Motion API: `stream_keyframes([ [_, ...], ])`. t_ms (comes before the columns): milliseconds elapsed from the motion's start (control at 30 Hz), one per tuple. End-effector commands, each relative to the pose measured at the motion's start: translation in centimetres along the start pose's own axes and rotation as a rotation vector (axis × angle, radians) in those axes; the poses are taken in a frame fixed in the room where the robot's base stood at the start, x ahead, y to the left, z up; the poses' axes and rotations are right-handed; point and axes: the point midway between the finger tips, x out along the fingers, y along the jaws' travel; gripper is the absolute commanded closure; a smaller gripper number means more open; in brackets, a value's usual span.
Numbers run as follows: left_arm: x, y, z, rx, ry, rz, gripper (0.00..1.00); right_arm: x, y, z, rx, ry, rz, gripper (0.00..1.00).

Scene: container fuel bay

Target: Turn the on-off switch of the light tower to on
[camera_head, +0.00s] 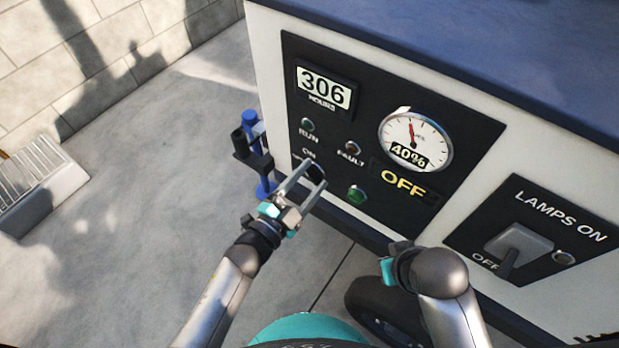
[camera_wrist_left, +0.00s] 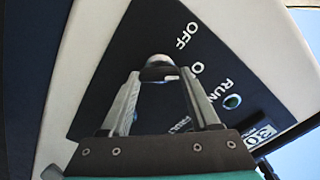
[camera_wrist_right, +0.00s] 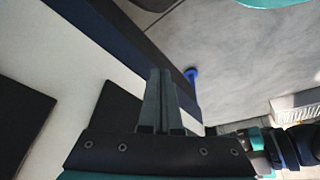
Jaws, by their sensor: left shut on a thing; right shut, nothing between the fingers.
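The light tower's dark control panel (camera_head: 290,70) fills the middle of the head view. Its on-off switch is a dark round knob (camera_head: 316,171) below the ON label. In the left wrist view the knob (camera_wrist_left: 160,70) sits between my fingertips, near the OFF label. My left gripper (camera_head: 303,180) is shut on the knob; it also shows in the left wrist view (camera_wrist_left: 160,76). The fingers hide part of the knob, so its pointing is unclear. My right gripper (camera_wrist_right: 160,75) is shut and empty, beside the tower; in the head view its fingers are mostly hidden.
The panel's display reads OFF (camera_head: 404,184), with a gauge (camera_head: 415,139) at 40% and a green button (camera_head: 357,195). A LAMPS lever (camera_head: 512,250) is at lower right. A blue and black post (camera_head: 256,150) stands left of the tower.

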Motion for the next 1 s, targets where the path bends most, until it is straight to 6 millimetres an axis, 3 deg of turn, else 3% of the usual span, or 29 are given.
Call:
stream_keyframes([
  [400, -0.08, 0.16, 0.09, 0.19, -0.002, 0.002, 0.93, -0.67, 0.01, -0.01, 0.002, 0.003, 0.0, 1.0],
  [967, -0.08, 0.15, 0.11, 0.22, -0.003, 0.002, 0.93, -0.8, 0.06, 0.17, 0.003, 0.0, 0.001, 1.0],
  [1000, -0.08, 0.16, 0.11, 0.22, -0.003, 0.002, 0.33, -0.8, 0.06, 0.17, 0.003, 0.0, 0.001, 1.0],
])
